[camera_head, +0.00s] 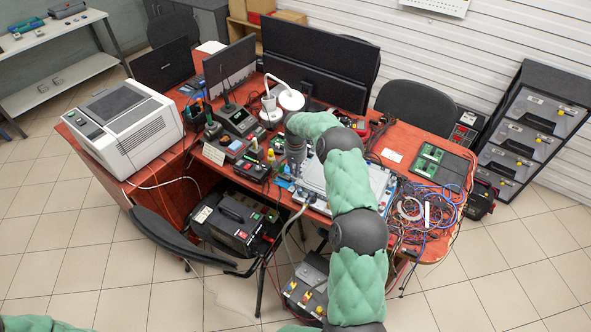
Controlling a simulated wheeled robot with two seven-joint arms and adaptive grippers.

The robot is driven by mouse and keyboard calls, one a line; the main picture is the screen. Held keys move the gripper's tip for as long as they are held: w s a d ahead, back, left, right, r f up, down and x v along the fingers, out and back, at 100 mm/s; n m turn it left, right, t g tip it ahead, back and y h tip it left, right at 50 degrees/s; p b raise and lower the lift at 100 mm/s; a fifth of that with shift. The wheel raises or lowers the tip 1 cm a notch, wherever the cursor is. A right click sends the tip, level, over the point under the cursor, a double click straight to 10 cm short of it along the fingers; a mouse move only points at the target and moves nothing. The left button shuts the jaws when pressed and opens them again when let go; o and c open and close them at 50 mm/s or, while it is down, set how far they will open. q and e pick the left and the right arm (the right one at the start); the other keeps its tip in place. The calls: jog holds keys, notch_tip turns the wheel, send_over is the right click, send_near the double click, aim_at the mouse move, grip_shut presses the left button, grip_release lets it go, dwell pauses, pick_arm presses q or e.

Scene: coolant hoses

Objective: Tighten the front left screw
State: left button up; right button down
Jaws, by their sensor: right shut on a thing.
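My right arm reaches up from the bottom over the red desk, and its green padded links cover much of the work area. My right gripper (296,163) is at the front middle of the desk, pointing down at the left edge of a pale plate-like unit (315,176). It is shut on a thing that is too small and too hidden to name. The front left screw cannot be made out at this size. My left gripper is out of view; only a bit of green arm padding shows in the bottom left corner.
Tangled coloured cables (428,210) lie to the right beside a green circuit board (430,153). Small instruments (238,120), a white desk lamp (291,100) and monitors (318,62) crowd the left and back. A large white-grey machine (125,125) stands at the left end.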

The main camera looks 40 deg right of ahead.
jog(key=shift+s+a+f, duration=0.1)
jog(key=shift+s+f, duration=0.05)
jog(key=c, duration=1.2)
grip_release()
jog(key=shift+o, duration=0.2)
jog(key=shift+r, duration=0.4)
notch_tip(320, 180, up, 11)
jog(key=shift+r, duration=0.15)
